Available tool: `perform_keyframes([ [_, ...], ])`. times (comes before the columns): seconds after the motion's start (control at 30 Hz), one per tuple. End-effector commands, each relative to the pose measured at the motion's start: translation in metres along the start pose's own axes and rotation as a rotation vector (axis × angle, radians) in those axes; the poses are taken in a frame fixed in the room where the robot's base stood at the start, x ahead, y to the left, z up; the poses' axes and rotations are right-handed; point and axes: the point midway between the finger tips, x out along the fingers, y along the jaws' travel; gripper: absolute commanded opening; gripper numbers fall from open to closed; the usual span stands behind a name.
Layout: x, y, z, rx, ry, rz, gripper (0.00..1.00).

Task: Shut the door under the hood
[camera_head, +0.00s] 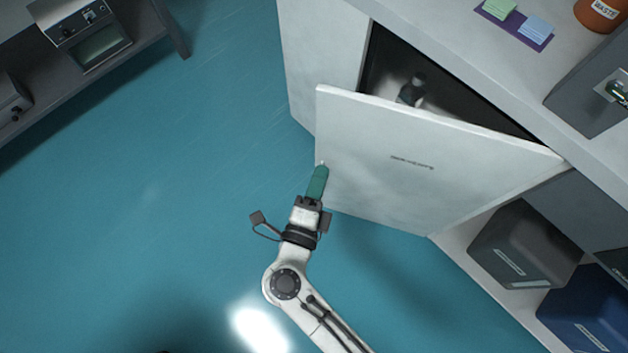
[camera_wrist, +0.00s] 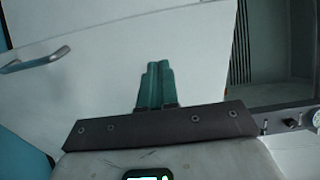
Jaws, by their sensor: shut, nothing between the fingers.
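The white door (camera_head: 420,160) of the cabinet under the worktop stands partly open in the head view. Its free edge is at the left and its far end meets the cabinet at the right. My gripper (camera_head: 319,172) is shut and empty, its green fingers at the door's left edge. I cannot tell whether they touch it. In the wrist view the closed green fingers (camera_wrist: 155,85) stand before a white panel (camera_wrist: 110,55) with a silver handle (camera_wrist: 35,60) at the left.
A dark bottle (camera_head: 411,91) stands inside the open cabinet (camera_head: 322,50). Dark bins (camera_head: 522,245) and a blue bin (camera_head: 590,310) sit on the shelf at the right. The worktop (camera_head: 470,45) overhangs the door. The teal floor (camera_head: 150,210) at the left is clear.

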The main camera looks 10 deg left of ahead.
Motion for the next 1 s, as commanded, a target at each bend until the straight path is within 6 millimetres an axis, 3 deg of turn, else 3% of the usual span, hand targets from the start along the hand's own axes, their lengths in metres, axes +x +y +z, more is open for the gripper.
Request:
perform_keyframes([
  [0.2,0.043,0.0,0.0,0.0,0.002,-0.002,0.0],
  [0.4,0.071,0.0,0.0,-0.001,0.0,-0.002,0.0],
  [0.6,0.083,0.0,0.0,0.0,-0.001,-0.001,0.0],
  [1.0,0.085,0.0,0.0,-0.001,0.001,-0.001,0.0],
])
